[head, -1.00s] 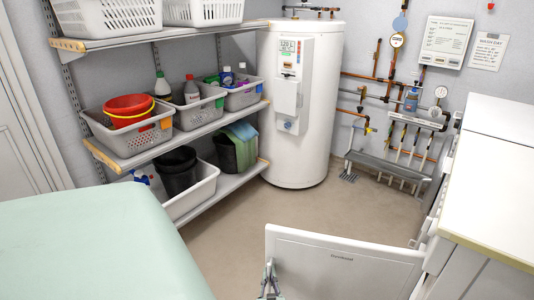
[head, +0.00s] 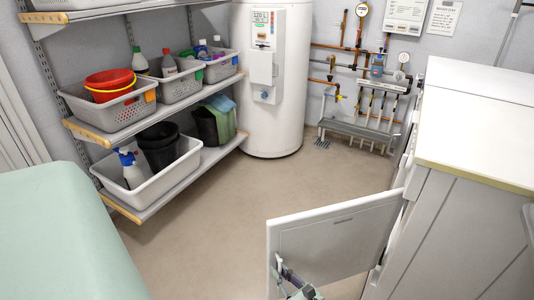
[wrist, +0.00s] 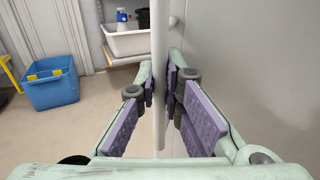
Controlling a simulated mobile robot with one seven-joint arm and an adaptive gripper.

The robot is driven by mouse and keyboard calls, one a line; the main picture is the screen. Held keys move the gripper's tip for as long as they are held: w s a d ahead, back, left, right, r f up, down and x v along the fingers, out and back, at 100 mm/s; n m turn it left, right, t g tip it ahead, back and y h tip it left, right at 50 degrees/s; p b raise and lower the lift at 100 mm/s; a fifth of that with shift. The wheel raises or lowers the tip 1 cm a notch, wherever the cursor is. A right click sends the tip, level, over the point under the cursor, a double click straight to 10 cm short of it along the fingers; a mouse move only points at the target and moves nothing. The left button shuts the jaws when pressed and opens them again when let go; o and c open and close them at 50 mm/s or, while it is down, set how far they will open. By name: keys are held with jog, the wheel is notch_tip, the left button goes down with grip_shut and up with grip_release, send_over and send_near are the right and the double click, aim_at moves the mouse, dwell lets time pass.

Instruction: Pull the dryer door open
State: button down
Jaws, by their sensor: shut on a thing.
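The dryer door (head: 335,240) is a white rectangular panel, swung well out from the front of the white dryer (head: 452,235) at the right in the head view. Its hinged side is at the right. My gripper (head: 281,268) is at the door's free left edge. In the wrist view, my gripper (wrist: 162,82) is shut on that upright white edge (wrist: 160,50), with one padded finger on each side. The door's broad face fills the right of the wrist view. The dryer's opening is hidden.
Shelves with grey baskets (head: 108,108) and a white tub (head: 160,186) stand at the left, near a water heater (head: 270,110). A pale green surface (head: 70,235) lies at front left. The wrist view shows a blue bin (wrist: 50,85). The floor (head: 230,205) between is clear.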

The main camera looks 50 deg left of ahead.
jog(key=s+d+n+g+b, duration=0.2)
jog(key=d+g, duration=0.3)
jog(key=d, duration=0.8)
jog(key=shift+s+n+g+b, duration=0.4)
jog(key=shift+n+b, duration=0.2)
jog(key=shift+n, duration=0.2)
jog(key=c, duration=2)
grip_release()
jog(key=shift+o, duration=0.2)
jog(key=shift+w, duration=0.1)
jog(key=w+d, duration=0.2)
jog(key=d, duration=0.9)
jog(key=shift+d, duration=0.4)
